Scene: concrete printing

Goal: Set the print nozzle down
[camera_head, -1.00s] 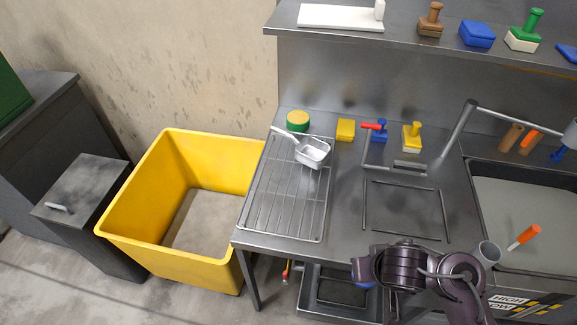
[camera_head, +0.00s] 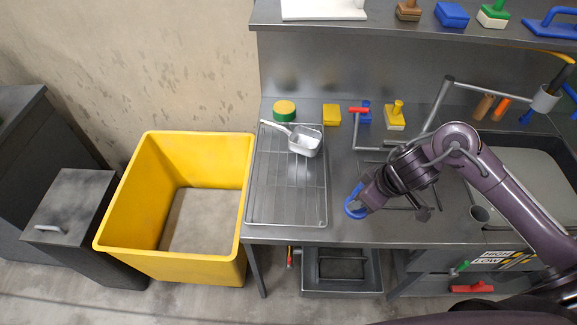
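My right arm comes in from the right and reaches over the steel counter (camera_head: 385,228). My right gripper (camera_head: 361,200) is near the counter's front, just right of the wire rack. A blue curved piece (camera_head: 354,206) shows at its end. I cannot tell whether this is a held part or part of the gripper, nor whether the fingers are shut. No print nozzle can be clearly made out. A grey ring holder (camera_head: 545,98) at the far right has a dark tool (camera_head: 559,78) in it. My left gripper is not in view.
A wire rack (camera_head: 287,205) bears a metal scoop (camera_head: 305,141). A yellow bin (camera_head: 152,262) stands left of the counter. Yellow block (camera_head: 332,115), green-yellow sponge (camera_head: 284,108) and yellow-handled stamp (camera_head: 395,118) are at the back.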

